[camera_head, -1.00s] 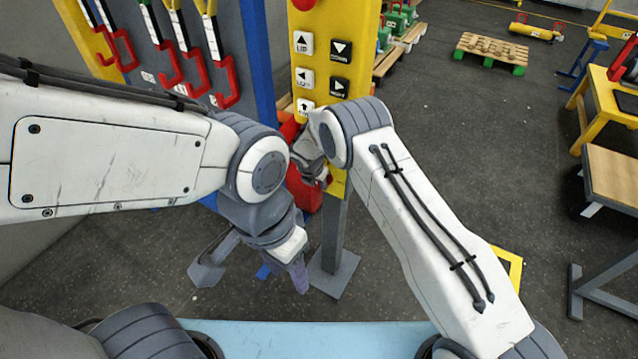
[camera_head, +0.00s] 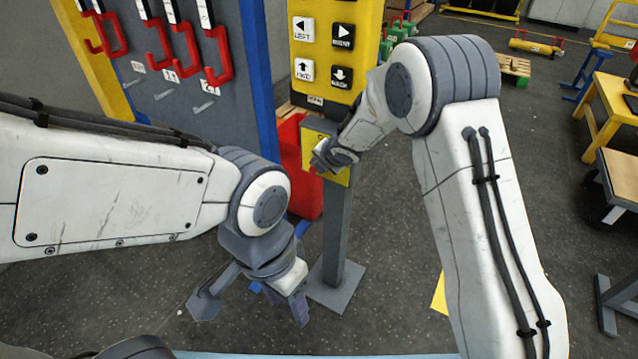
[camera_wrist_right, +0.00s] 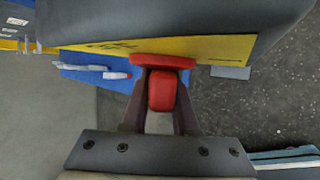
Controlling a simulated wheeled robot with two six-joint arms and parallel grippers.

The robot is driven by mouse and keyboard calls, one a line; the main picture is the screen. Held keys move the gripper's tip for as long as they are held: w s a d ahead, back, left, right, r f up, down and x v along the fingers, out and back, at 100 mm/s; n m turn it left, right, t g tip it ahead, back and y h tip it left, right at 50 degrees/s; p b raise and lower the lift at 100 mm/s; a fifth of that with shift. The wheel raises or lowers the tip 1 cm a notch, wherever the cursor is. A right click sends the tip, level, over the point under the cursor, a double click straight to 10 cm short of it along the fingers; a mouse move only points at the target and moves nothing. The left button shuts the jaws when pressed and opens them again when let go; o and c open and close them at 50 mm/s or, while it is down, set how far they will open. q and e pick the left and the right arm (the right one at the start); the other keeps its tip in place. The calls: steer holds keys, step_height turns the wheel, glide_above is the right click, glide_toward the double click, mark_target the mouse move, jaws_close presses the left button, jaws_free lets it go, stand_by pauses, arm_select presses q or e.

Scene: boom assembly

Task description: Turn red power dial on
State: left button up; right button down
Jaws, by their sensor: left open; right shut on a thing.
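The red power dial (camera_wrist_right: 160,90) shows in the right wrist view, with a wide red flange against a yellow plate (camera_wrist_right: 215,47) and a raised grip. My right gripper (camera_wrist_right: 160,98) has its two fingers on either side of that grip, shut on it. In the head view my right gripper (camera_head: 333,157) is at the small yellow box (camera_head: 312,140) on the post, and it hides the dial there. My left gripper (camera_head: 253,298) is open and empty, fingers spread, low in front of the post and to its left.
A yellow button panel (camera_head: 323,85) with arrow buttons stands above the box on a grey post (camera_head: 336,230). A blue-framed board with red hooks (camera_head: 215,55) is at left. A red object (camera_head: 290,150) stands behind the post. Open floor (camera_head: 480,120) lies to the right.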

steer(key=m+t+y+b, duration=0.1)
steer(key=t+y+b, duration=0.2)
steer(key=b, duration=1)
steer(key=m+t+y+b, duration=0.1)
steer(key=t+y+b, duration=0.2)
steer(key=b, duration=1)
steer(key=shift+w+f+m+y+b, duration=0.1)
steer(key=shift+m+y+b, duration=0.3)
steer(key=shift+y, duration=0.2)
steer(key=shift+r+t+y+b, duration=0.3)
steer(key=shift+t+b, duration=0.2)
steer(key=shift+b, duration=0.5)
steer(key=shift+r, duration=0.1)
steer(key=c, duration=0.7)
jaws_free()
steer(key=p+v, duration=0.1)
steer(key=v, duration=0.9)
steer(key=shift+s+d, duration=0.1)
steer(key=shift+s, duration=0.1)
steer(key=shift+m, duration=0.3)
